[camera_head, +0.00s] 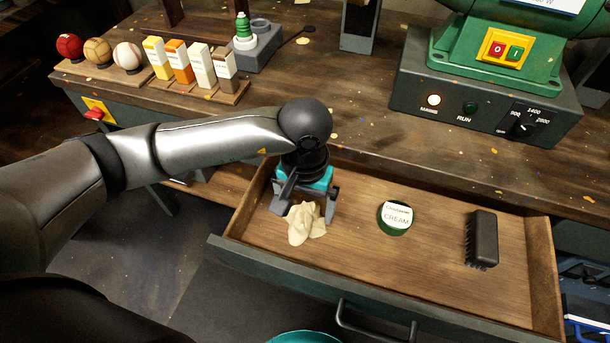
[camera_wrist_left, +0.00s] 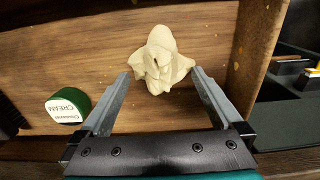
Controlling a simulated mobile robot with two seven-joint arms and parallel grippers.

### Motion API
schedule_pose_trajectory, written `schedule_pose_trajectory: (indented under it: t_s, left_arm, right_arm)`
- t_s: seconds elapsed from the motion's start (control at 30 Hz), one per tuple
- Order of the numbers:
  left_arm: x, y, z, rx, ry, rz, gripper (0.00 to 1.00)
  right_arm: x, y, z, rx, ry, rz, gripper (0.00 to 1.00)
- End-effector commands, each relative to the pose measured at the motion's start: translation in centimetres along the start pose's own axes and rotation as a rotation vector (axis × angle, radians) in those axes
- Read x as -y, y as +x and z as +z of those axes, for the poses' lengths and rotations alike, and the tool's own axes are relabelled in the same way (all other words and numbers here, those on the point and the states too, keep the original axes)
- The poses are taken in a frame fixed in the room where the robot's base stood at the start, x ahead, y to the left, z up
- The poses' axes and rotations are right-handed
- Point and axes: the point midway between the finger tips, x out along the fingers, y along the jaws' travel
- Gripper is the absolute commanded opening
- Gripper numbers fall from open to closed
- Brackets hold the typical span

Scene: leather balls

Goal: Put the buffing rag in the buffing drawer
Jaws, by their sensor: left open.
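The buffing rag (camera_head: 303,222) is a crumpled cream cloth. It lies inside the open wooden drawer (camera_head: 430,281), near its left end. It also shows in the left wrist view (camera_wrist_left: 160,62), on the drawer floor just beyond the fingertips. My left gripper (camera_head: 306,207) is over the left part of the drawer, right at the rag. In the left wrist view the gripper (camera_wrist_left: 160,75) has its fingers spread apart, one on each side of the rag's near edge, and holds nothing. My right gripper is not in view.
A green cream tin (camera_head: 395,218) and a black brush (camera_head: 482,239) lie in the drawer to the right. The workbench edge (camera_head: 450,180) runs behind it. A green machine (camera_head: 510,55), balls (camera_head: 99,52) and several small boxes (camera_head: 190,64) stand on the bench.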

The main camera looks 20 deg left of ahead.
Motion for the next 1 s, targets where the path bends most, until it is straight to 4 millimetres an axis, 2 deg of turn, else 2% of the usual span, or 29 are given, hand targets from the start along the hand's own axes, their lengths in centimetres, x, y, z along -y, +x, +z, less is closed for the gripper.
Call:
schedule_pose_trajectory:
  t_s: [0.03, 0.2, 0.5, 0.7, 1.0]
  left_arm:
    - [0.0, -1.2, -0.1, -0.005, 0.001, 0.000, 1.00]
    - [0.0, -3.9, -0.1, -0.003, 0.001, 0.000, 1.00]
    - [0.0, -8.0, -0.1, -0.002, 0.001, 0.000, 1.00]
    - [0.0, -9.1, 0.0, 0.000, 0.000, 0.000, 1.00]
    - [0.0, -9.1, 0.0, 0.000, 0.000, 0.000, 1.00]
  right_arm:
    - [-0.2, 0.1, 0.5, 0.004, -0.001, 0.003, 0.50]
    - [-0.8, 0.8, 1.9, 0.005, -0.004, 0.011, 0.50]
    - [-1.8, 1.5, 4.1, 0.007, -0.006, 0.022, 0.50]
    - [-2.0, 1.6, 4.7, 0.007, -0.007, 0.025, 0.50]
    - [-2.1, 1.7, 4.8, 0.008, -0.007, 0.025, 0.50]
